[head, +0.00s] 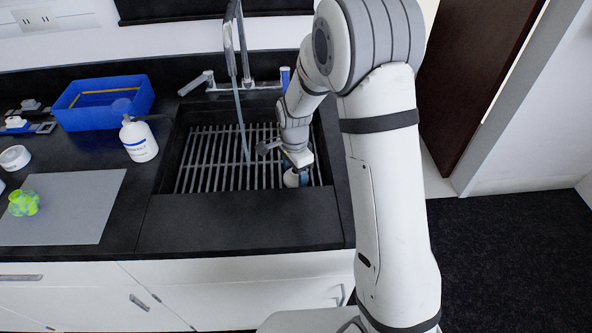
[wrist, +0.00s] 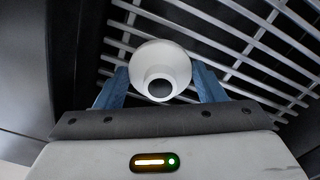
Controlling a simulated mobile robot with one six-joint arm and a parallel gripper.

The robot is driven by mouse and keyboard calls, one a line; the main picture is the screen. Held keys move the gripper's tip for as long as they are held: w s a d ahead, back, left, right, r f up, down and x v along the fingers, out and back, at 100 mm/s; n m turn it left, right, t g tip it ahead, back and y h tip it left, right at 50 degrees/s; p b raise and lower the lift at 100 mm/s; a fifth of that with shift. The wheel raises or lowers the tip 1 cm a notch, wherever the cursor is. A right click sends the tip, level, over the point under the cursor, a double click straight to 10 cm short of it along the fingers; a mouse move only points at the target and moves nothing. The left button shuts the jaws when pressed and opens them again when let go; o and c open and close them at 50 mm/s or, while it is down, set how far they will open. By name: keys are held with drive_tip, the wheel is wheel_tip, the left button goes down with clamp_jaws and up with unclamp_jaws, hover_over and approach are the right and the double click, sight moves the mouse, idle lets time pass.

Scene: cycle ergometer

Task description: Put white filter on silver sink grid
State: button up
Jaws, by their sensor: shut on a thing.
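The white filter (wrist: 160,57) is round with a dark central opening and sits between the two blue fingers of my gripper (wrist: 162,86) in the wrist view. My gripper is shut on it. In the head view the filter (head: 291,180) shows low over the right front part of the silver sink grid (head: 215,160), partly hidden by my gripper (head: 297,174). The grid's bars also show behind the filter in the wrist view (wrist: 235,45). I cannot tell whether the filter touches the bars.
A faucet (head: 240,85) with a hanging hose stands behind the sink. A white bottle (head: 139,141), a blue bin (head: 80,117) and a grey mat (head: 75,220) with a green-yellow object (head: 23,203) are left of it. The left part of the grid is clear.

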drive_tip(key=o, duration=1)
drive_tip(key=shift+f, duration=0.1)
wheel_tip(320, 180, up, 11)
drive_tip(key=shift+s+d+r+n+t+b, duration=0.1)
drive_tip(key=shift+s+d+r+n+t, duration=0.4)
drive_tip(key=shift+s+d+r+n, duration=2.3)
drive_tip(key=shift+s+d+r+n+t+b, duration=0.15)
drive_tip(key=shift+s+d+n+t, duration=0.7)
drive_tip(key=shift+s, duration=3.95)
drive_tip(key=shift+s+d+r+n+t+b, duration=0.15)
drive_tip(key=shift+s+d+r+n, duration=1.8)
drive_tip(key=shift+s, duration=1.85)
drive_tip(key=shift+d+f+n, duration=0.1)
drive_tip(key=shift+f+n, duration=0.3)
drive_tip(key=shift+n, duration=0.3)
